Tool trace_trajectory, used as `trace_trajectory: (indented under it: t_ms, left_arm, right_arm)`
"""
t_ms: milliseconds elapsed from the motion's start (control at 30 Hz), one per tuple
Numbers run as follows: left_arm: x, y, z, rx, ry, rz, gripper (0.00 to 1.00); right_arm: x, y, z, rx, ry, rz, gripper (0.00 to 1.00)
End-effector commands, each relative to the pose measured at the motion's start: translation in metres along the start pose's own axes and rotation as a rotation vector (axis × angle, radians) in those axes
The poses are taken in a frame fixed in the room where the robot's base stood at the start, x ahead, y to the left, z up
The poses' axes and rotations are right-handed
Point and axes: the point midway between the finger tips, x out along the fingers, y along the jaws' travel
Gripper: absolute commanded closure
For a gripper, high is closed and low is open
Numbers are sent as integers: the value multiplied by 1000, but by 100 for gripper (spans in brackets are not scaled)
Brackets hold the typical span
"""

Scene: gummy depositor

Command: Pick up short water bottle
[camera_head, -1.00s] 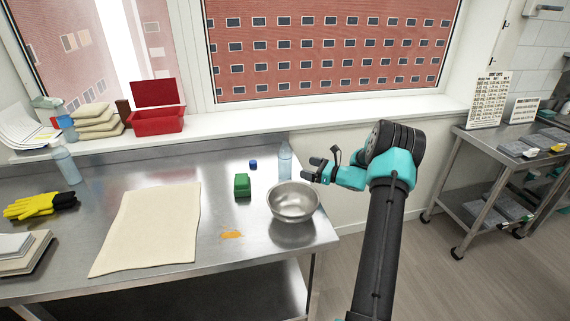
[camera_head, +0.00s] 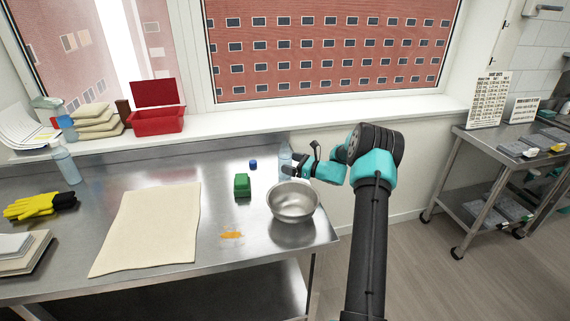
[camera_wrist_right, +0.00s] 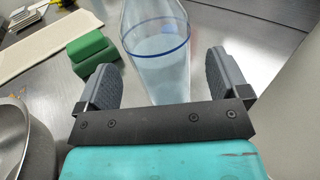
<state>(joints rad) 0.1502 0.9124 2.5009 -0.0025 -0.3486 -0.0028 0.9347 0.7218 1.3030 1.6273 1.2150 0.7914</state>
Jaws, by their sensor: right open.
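A clear, bluish water bottle (camera_head: 285,158) stands upright near the back right of the steel table, behind the metal bowl. My right gripper (camera_head: 293,168) is at the bottle, in front of part of it in the head view. In the right wrist view the bottle (camera_wrist_right: 157,55) stands between and beyond the two open fingers of my right gripper (camera_wrist_right: 164,78), with a dark blue ring around it. I cannot tell whether either finger touches it. Another clear bottle (camera_head: 66,165) stands at the table's left. My left gripper is not in view.
A metal bowl (camera_head: 293,203) sits just in front of the right gripper. A green block (camera_head: 242,185) and a small blue item (camera_head: 253,164) lie left of the bottle. A cream mat (camera_head: 150,228) covers the table's middle. The window sill (camera_head: 300,118) runs behind.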

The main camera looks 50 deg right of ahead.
Motion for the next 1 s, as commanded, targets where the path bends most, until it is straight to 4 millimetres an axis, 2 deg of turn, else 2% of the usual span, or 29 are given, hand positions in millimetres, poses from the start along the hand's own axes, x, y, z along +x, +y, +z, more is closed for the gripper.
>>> trace_trajectory:
  t_ms: [100, 233, 733, 767, 1000]
  left_arm:
    - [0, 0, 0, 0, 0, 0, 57]
    - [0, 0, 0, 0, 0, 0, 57]
    - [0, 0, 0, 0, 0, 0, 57]
    - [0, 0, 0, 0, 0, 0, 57]
    - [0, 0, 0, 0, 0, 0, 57]
  right_arm:
    - [18, -1, 0, -2, -1, 2, 7]
    - [30, -1, 0, -2, -1, 1, 7]
    - [32, -1, 0, -1, -1, 0, 7]
    - [32, -1, 0, -1, -1, 0, 8]
    - [32, -1, 0, -1, -1, 0, 31]
